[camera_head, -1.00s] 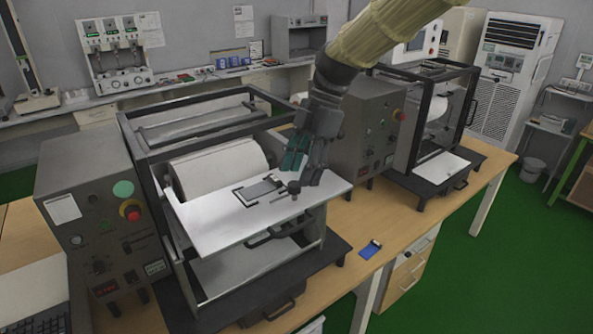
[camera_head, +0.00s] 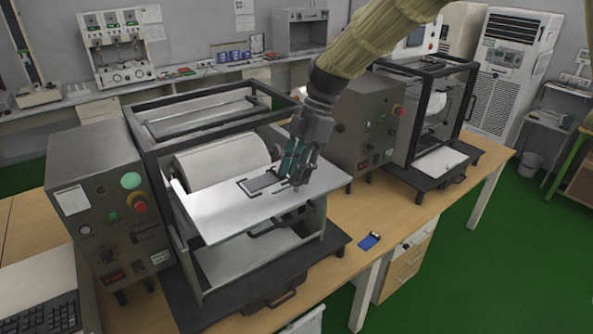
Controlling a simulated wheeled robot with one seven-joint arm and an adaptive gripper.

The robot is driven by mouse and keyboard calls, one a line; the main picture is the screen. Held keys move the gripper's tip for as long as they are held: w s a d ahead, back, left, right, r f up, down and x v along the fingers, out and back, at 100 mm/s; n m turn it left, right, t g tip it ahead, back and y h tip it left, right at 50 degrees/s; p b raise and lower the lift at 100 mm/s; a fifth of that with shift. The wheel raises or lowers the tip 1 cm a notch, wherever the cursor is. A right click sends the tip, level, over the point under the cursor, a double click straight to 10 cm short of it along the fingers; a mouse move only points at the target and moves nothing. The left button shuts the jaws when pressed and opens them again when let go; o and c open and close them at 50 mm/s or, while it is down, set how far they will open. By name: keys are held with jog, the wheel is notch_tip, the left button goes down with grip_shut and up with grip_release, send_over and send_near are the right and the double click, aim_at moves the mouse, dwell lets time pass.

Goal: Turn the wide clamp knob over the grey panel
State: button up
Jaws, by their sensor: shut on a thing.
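The white tray (camera_head: 215,215) of the left machine carries a small grey panel (camera_head: 262,183) with dark corner marks. My gripper (camera_head: 291,178) points down at the right end of this panel, just above the tray. Its fingers, with green parts, are shut on the clamp knob. The fingers hide nearly all of the knob, so its turn angle cannot be told.
A black frame and a white roller (camera_head: 222,158) stand behind the tray. A control box (camera_head: 110,205) with a red button is at left, another (camera_head: 368,125) right behind my arm. A blue object (camera_head: 369,241) lies on the wooden bench.

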jog(key=shift+w+d+f, duration=0.1)
jog(key=shift+w+f, duration=0.05)
jog(key=shift+f, duration=0.35)
jog(key=shift+c, duration=0.4)
jog(key=shift+w+d, duration=0.1)
jog(key=shift+d, duration=0.1)
jog(key=shift+f, duration=0.1)
jog(key=shift+m, duration=0.3)
jog(key=m+t+b, duration=0.1)
jog(key=m+b, duration=0.1)
jog(key=m, duration=0.1)
jog(key=shift+y, duration=0.3)
jog(key=m+t+b, duration=0.1)
jog(key=m, duration=0.3)
jog(key=shift+t+b, duration=0.3)
jog(key=shift+b, duration=0.1)
jog(key=m+t, duration=0.1)
jog(key=m, duration=0.1)
jog(key=m+t+b, duration=0.1)
jog(key=m, duration=0.2)
jog(key=shift+s, duration=0.2)
jog(key=shift+s+m+t+h, duration=0.1)
jog(key=shift+m+t+h, duration=0.3)
jog(key=shift+m, duration=0.95)
jog(key=shift+m+t+h, duration=0.3)
jog(key=shift+m+h, duration=0.1)
jog(key=shift+m, duration=0.95)
